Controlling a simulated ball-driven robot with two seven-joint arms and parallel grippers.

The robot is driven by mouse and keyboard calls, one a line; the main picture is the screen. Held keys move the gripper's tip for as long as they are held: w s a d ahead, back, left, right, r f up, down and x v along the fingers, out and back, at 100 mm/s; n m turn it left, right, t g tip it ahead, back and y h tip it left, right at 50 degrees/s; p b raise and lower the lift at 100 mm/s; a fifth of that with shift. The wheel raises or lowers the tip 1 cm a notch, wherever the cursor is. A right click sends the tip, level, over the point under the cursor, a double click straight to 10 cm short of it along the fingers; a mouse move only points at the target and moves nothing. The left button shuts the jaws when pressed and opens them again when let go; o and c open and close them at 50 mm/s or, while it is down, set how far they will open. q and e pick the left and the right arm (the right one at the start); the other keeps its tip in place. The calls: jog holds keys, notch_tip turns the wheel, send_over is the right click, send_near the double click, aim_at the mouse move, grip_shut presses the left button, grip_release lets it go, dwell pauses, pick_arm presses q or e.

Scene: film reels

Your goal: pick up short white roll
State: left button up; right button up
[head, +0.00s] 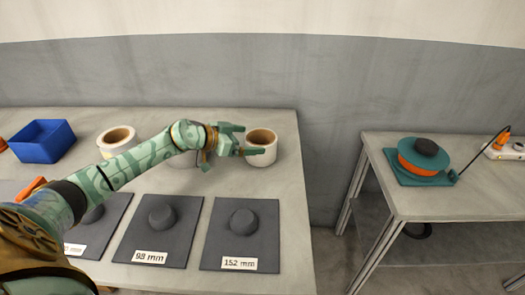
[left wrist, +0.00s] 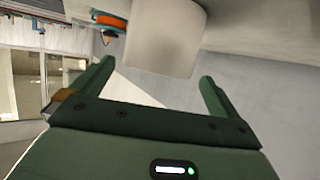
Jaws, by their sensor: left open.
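A white roll (head: 266,158) with a brown core stands on the left table near its right end. My left gripper (head: 244,140) is open beside its left side, with one finger overlapping the roll in the head view. In the left wrist view the white roll (left wrist: 166,38) lies ahead of the open fingers (left wrist: 155,72), with nothing held between them. Another white roll (head: 117,137) stands farther left, behind my arm. Something pale shows behind the wrist, mostly hidden. I cannot tell which roll is the shorter. My right gripper is out of view.
Dark mats with round knobs lie along the table front; two labels read 98 mm (head: 150,257) and 152 mm (head: 239,264). A blue bin (head: 42,143) stands at the left. A second table (head: 450,200) at the right holds an orange and teal reel (head: 422,160).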

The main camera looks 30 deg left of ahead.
aim_at(272, 139)
pick_arm(q)
jog(key=b+x, duration=0.3)
jog(key=x, duration=0.2)
jog(key=shift+s, duration=0.15)
jog(key=shift+w+d+f, duration=0.15)
jog(key=shift+w, duration=0.3)
jog(key=shift+r, duration=0.25)
jog(key=c, duration=0.9)
